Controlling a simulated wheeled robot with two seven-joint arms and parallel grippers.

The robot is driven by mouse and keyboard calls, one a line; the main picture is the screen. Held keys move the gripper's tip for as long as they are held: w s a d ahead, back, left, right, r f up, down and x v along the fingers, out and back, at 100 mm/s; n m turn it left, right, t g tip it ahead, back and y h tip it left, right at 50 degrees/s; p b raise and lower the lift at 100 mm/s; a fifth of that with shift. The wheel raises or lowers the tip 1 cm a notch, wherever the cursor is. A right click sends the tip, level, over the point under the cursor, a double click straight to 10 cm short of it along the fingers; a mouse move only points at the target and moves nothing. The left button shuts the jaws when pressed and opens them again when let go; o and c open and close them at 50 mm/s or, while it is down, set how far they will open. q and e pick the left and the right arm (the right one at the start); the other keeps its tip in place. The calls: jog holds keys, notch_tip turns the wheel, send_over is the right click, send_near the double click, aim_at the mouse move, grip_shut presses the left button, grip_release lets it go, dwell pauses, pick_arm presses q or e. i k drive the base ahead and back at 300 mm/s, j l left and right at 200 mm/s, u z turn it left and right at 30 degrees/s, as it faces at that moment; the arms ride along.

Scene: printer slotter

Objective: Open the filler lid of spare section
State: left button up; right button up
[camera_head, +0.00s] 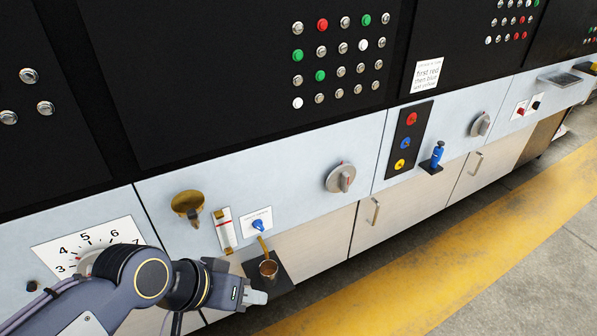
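A round brass lid (186,203) sits on the light blue front panel at the left; it appears to be the filler lid and looks closed. A small brass fitting shows at its lower right edge. My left gripper (257,298) is below and to the right of the lid, apart from it, pointing right. Its fingertips are seen from the side, so their opening is unclear. A copper cup with a handle (268,268) stands on a dark shelf (285,283) just above the gripper; I cannot tell whether they touch. My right gripper is out of view.
A narrow gauge (226,230) and a blue valve (258,225) sit right of the lid. A numbered dial (85,245) is partly behind my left arm. The floor in front is clear.

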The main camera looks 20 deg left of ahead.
aim_at(188, 203)
jog(key=u, duration=1.6)
